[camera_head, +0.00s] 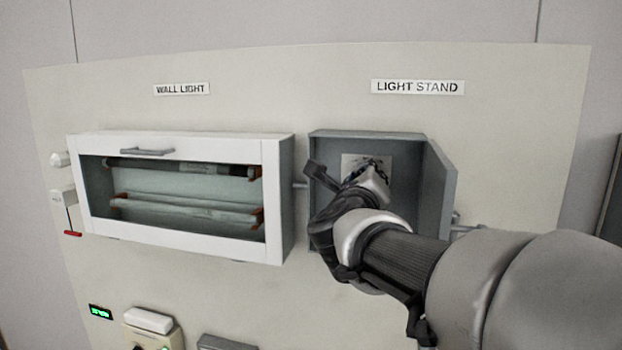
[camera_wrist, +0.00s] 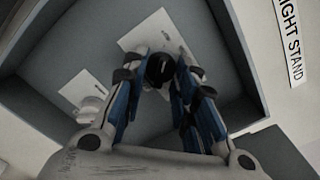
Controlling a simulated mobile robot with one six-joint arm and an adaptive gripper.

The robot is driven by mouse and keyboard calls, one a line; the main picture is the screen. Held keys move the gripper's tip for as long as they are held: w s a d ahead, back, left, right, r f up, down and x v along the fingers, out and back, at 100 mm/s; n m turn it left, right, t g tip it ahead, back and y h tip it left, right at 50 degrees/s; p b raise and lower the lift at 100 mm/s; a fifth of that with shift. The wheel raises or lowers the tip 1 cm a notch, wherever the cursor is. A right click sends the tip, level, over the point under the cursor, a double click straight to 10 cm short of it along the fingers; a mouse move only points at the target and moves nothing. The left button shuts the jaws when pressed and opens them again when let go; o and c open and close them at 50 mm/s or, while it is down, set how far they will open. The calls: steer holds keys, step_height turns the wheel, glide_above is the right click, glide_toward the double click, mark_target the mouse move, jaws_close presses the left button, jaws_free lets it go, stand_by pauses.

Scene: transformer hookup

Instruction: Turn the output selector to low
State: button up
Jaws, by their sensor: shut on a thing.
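A grey open box (camera_head: 448,190) under the "LIGHT STAND" label holds a white plate (camera_head: 350,161), which also shows in the wrist view (camera_wrist: 135,38). A black round knob (camera_wrist: 160,68) sits on this plate, probably the output selector. Its markings are too small to read, so its setting cannot be told. My gripper (camera_wrist: 160,75) is inside the box with its blue and black fingers shut on both sides of the knob. In the head view my gripper (camera_head: 372,170) and arm hide the knob and much of the box.
A second white plate (camera_wrist: 82,92) with a pale round part (camera_wrist: 90,108) is in the box. The box walls stand close around my gripper. Left is the wall light cabinet (camera_head: 277,190) with tubes inside. A red pull handle (camera_head: 73,233) and green display (camera_head: 100,311) are further left.

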steer(key=shift+n, duration=0.4)
steer(key=o, duration=1.1)
steer(key=shift+c, duration=0.2)
steer(key=shift+s, duration=0.15)
steer(key=v, duration=1.2)
